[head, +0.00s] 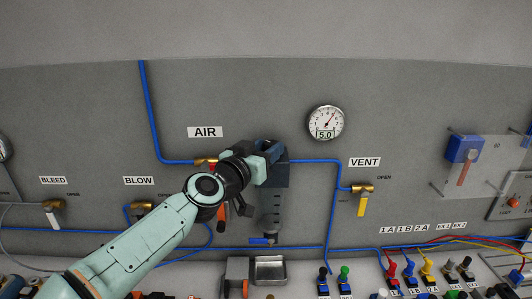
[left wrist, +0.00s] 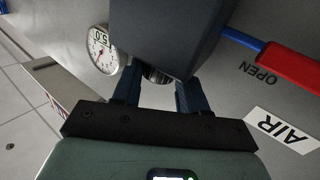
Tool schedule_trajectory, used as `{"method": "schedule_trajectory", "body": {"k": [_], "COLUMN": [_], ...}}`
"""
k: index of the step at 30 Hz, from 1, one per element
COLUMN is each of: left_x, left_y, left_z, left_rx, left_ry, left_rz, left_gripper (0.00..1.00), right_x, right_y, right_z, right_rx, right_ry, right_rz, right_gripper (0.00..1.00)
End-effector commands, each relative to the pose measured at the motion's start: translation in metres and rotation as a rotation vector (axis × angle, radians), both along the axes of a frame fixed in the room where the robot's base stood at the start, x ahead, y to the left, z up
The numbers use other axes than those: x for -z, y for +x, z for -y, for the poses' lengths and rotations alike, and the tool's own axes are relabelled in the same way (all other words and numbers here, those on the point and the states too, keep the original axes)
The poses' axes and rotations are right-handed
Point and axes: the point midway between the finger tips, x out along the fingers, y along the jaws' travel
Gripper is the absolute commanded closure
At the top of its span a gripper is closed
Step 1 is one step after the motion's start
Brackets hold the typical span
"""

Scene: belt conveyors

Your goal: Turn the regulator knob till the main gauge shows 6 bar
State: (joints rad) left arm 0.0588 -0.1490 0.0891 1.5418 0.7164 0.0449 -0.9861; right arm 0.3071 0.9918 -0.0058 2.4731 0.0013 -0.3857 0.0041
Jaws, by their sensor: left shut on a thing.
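The main gauge (head: 325,122) is a round white dial on the grey wall, and its display reads 5.0. It also shows at the left of the left wrist view (left wrist: 103,49). The dark regulator (head: 274,185) hangs in the blue air line below and left of the gauge. My left gripper (head: 266,150) is at the top of the regulator. The knob is mostly hidden by the fingers and the regulator body. My right gripper is not in view.
An AIR label (head: 205,132) and a red-handled valve sit left of the regulator, partly behind my arm. A VENT valve with a yellow handle (head: 362,205) is at the right. A small metal tray (head: 270,270) and several coloured plugs line the bottom.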

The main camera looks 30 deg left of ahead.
Motion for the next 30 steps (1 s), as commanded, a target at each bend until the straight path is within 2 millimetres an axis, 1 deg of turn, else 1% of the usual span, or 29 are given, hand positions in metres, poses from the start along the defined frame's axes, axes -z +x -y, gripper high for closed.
{"method": "schedule_trajectory", "body": {"k": [8, 17, 25, 30], "left_x": [0.000, 0.001, 0.002, 0.001], "left_y": [0.000, 0.000, 0.002, 0.004], "left_z": [0.000, -0.004, -0.008, -0.011], "left_rx": [0.050, 0.140, 0.267, 0.387], "left_ry": [-0.004, -0.002, 0.000, 0.001], "left_rz": [0.004, 0.004, 0.004, 0.002], "left_gripper": [0.88, 0.88, 0.88, 0.88], "right_x": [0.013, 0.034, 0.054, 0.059], "right_y": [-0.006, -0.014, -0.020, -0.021], "right_z": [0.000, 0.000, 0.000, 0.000], "right_rx": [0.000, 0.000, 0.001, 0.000], "right_ry": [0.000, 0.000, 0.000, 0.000], "right_rz": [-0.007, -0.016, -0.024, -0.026], "right_gripper": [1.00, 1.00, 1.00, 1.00]}}
